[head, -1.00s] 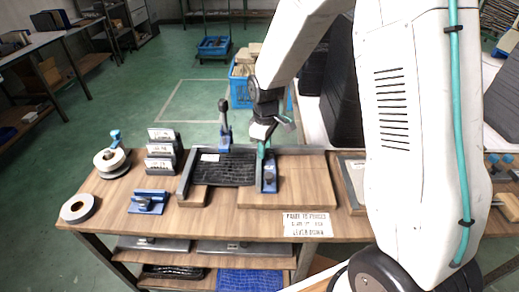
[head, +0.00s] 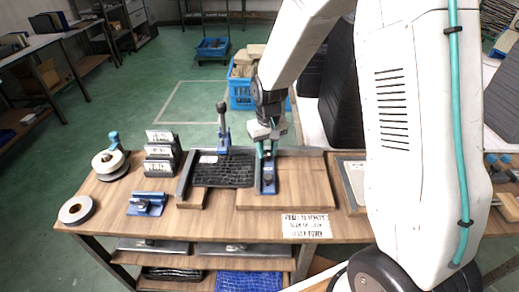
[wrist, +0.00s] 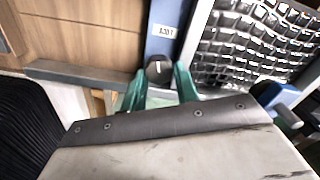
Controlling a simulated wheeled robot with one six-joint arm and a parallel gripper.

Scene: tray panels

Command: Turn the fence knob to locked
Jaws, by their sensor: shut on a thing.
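The blue fence (head: 267,187) stands upright along the right side of the black textured panel (head: 224,172) on the table. In the wrist view the fence (wrist: 169,14) carries a small white label (wrist: 166,31), too small to read surely.
A wooden board (head: 303,186) lies right of the fence. Label holders (head: 160,153), a blue fixture (head: 147,204) and tape rolls (head: 76,210) stand on the left.

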